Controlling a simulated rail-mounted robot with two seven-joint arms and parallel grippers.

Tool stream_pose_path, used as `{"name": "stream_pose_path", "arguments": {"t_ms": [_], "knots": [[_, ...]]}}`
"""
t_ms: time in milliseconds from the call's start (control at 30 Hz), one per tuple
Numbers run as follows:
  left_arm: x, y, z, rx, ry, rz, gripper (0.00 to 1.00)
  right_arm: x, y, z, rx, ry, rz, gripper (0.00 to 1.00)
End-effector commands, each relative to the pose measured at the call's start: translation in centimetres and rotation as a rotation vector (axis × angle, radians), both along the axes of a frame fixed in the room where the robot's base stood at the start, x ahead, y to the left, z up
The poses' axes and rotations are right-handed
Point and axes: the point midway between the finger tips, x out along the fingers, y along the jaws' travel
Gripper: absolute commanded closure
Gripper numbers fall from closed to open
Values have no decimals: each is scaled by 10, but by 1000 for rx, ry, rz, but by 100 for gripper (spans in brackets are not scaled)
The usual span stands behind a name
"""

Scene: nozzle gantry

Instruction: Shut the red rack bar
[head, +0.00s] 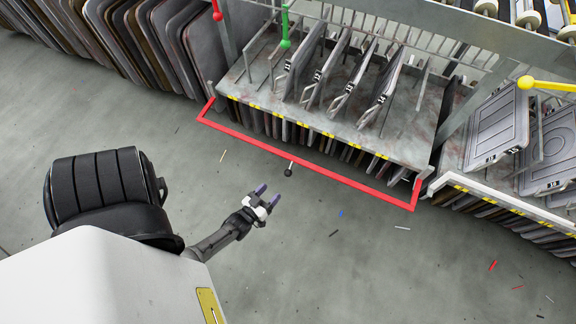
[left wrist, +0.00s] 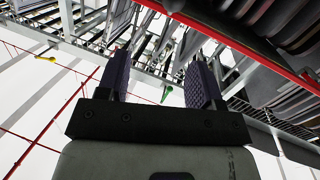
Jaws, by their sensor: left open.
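The red rack bar (head: 340,177) is a long U-shaped frame standing out from the front of the middle rack (head: 400,148). A short stem with a black knob (head: 289,172) sticks out from its middle. My left gripper (head: 268,195) is open and empty, just below and left of the knob, apart from it. In the left wrist view my left gripper (left wrist: 158,58) shows two spread fingers with nothing between them. A red bar (left wrist: 240,46) crosses the upper right there, beyond the fingers; the knob cannot be made out. My right gripper is not in view.
Numbered plates (head: 340,85) stand upright in the middle rack. A green-knobbed lever (head: 285,43) and a yellow-knobbed lever (head: 527,83) stick out of the racks. The right rack (head: 480,195) stands close beside the bar. The grey floor (head: 330,265) has small scraps but is otherwise clear.

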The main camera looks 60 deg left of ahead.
Motion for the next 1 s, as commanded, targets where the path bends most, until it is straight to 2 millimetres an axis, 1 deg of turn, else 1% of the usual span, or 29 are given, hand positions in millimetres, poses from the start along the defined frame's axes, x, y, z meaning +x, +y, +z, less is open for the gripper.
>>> {"name": "stream_pose_path", "arguments": {"t_ms": [33, 100, 233, 367, 467, 800, 1000], "knots": [[-4, -1, -20, 1, -15, 8, 40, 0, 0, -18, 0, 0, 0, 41], [-8, -1, -29, 5, -35, 16, 40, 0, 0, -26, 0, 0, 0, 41], [-13, -1, -38, 10, -58, 25, 40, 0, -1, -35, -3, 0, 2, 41], [-9, 2, -42, 13, -68, 28, 40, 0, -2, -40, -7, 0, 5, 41], [2, 7, -42, 13, -71, 29, 40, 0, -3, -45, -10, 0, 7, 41], [59, 35, -43, 14, -71, 29, 40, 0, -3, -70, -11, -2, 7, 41], [86, 48, -42, 13, -69, 29, 40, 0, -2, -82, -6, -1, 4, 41]]}}
